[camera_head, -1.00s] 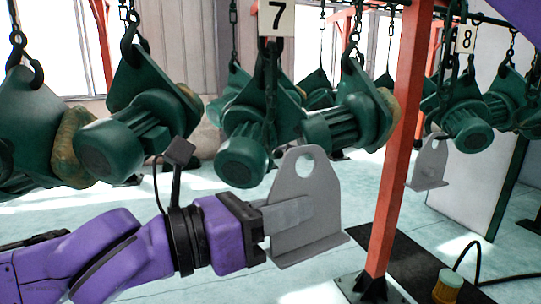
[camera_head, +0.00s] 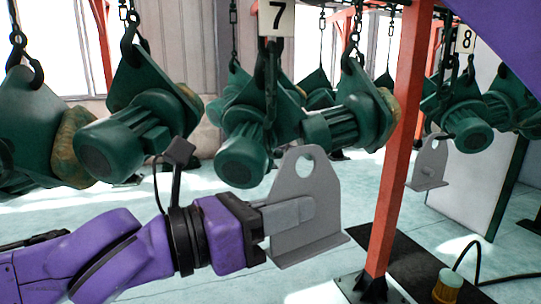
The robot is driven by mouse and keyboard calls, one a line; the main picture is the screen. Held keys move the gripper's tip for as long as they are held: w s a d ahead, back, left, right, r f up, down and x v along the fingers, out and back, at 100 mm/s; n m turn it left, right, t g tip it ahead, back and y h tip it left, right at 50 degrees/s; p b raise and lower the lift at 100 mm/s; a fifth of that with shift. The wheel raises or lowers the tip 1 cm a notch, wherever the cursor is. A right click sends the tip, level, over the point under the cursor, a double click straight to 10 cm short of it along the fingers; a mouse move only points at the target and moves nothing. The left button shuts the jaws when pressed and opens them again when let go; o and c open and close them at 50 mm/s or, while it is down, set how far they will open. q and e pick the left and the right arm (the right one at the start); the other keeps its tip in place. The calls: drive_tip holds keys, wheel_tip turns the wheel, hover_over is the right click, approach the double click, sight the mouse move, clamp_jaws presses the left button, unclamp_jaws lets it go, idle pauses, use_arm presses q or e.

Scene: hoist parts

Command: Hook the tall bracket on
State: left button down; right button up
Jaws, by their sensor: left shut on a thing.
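My left gripper (camera_head: 287,213) is shut on a grey tall bracket (camera_head: 303,190), a flat plate with a round hole near its top and a bent foot along its bottom. The plate stands upright in the grip, clear of the floor. Behind it hang green motor parts (camera_head: 240,160) under a sign with a 7 (camera_head: 276,18). A dark chain hangs below that sign; whether it ends in a free hook I cannot tell. The bracket's hole appears free of any hook. My right gripper is out of view.
A red post (camera_head: 393,170) stands just right of the bracket. Another grey bracket (camera_head: 429,163) hangs beyond it, near the sign with an 8 (camera_head: 465,39). More green parts (camera_head: 145,130) hang at left. A yellow-capped item (camera_head: 449,286) with a black cable stands at lower right.

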use_arm(q)
drive_tip(key=shift+r, duration=0.15)
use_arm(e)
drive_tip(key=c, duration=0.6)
use_arm(q)
drive_tip(key=shift+a, duration=0.1)
